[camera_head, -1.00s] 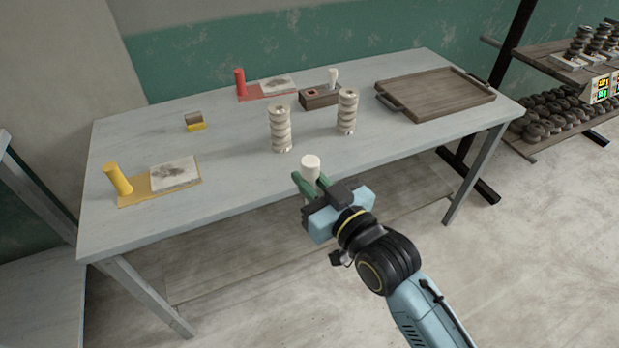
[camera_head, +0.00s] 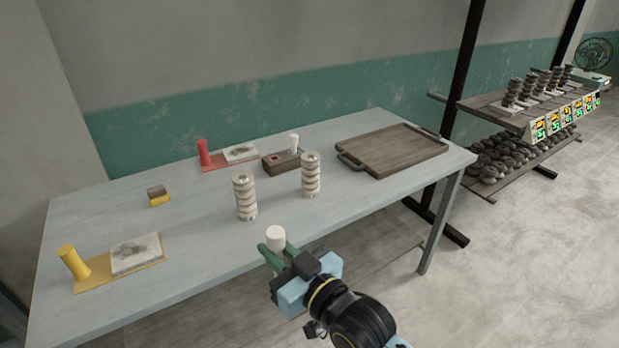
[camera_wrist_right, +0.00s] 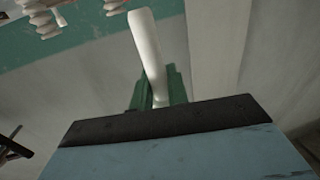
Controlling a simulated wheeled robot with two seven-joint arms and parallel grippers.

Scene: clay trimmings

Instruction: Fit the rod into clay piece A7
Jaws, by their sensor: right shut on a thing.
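A white rod (camera_head: 275,236) is gripped by my right gripper (camera_head: 272,252), whose green fingers are shut on its lower part. It stands about upright in the head view, at the table's front edge. The rod (camera_wrist_right: 148,50) also shows in the right wrist view, between the green fingers. Two pale ribbed clay pieces stand upright on the table, a left one (camera_head: 245,198) and a right one (camera_head: 311,176). The rod is in front of the left piece and apart from both. No label is legible, so I cannot tell which is A7. My left gripper is out of view.
On the grey table (camera_head: 200,275) lie a wooden tray (camera_head: 395,150), a brown block (camera_head: 275,165) by a white peg (camera_head: 294,143), a red cylinder (camera_head: 203,152), a yellow cylinder (camera_head: 72,262) and a small yellow-brown block (camera_head: 158,196). A shelf (camera_head: 500,118) stands at right.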

